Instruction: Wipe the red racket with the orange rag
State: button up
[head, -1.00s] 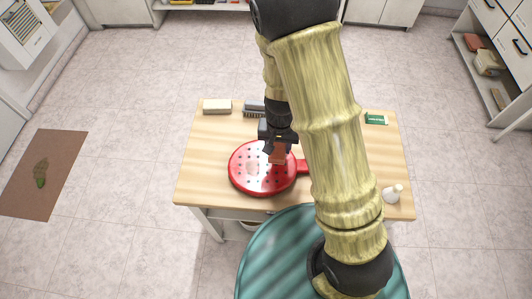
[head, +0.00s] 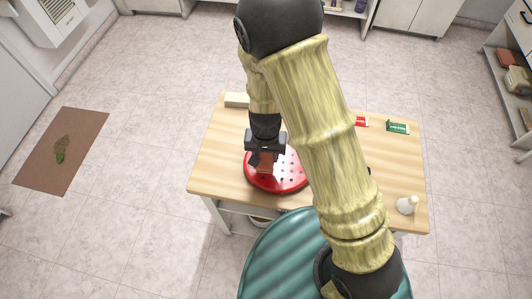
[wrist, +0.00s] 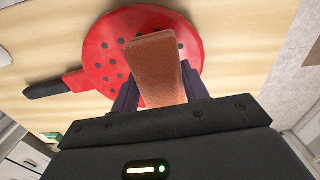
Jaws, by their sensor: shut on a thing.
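The red racket (head: 290,178) lies flat on the wooden table, its round face dotted with dark holes. In the wrist view the racket (wrist: 98,50) shows its dark-tipped handle pointing left; in the head view my arm hides the handle. My gripper (head: 264,160) is over the left part of the racket face. It is shut on the orange rag (wrist: 155,65), a brownish-orange block-like piece between the two fingers. The rag's far end overlaps the racket face in the wrist view; whether it touches the surface I cannot tell for certain.
On the wooden table (head: 222,165), a pale block (head: 237,100) lies at the back left. A green box (head: 397,127) and a red box (head: 361,122) lie at the back right. A white bottle (head: 407,204) stands at the front right. The table's left side is clear.

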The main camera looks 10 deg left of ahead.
aim_at(265, 175)
notch_tip(265, 175, down, 5)
jog(key=b, duration=0.3)
jog(key=shift+r+b, duration=0.2)
jog(key=shift+b, duration=0.1)
jog(key=shift+s+r, duration=0.1)
jog(key=shift+s, duration=1.15)
jog(key=shift+f+b, duration=0.6)
jog(key=shift+f, duration=0.1)
jog(key=o, duration=1)
jog(key=shift+c, duration=1.3)
jog(key=shift+r+p, duration=0.5)
jog(key=shift+p, duration=0.1)
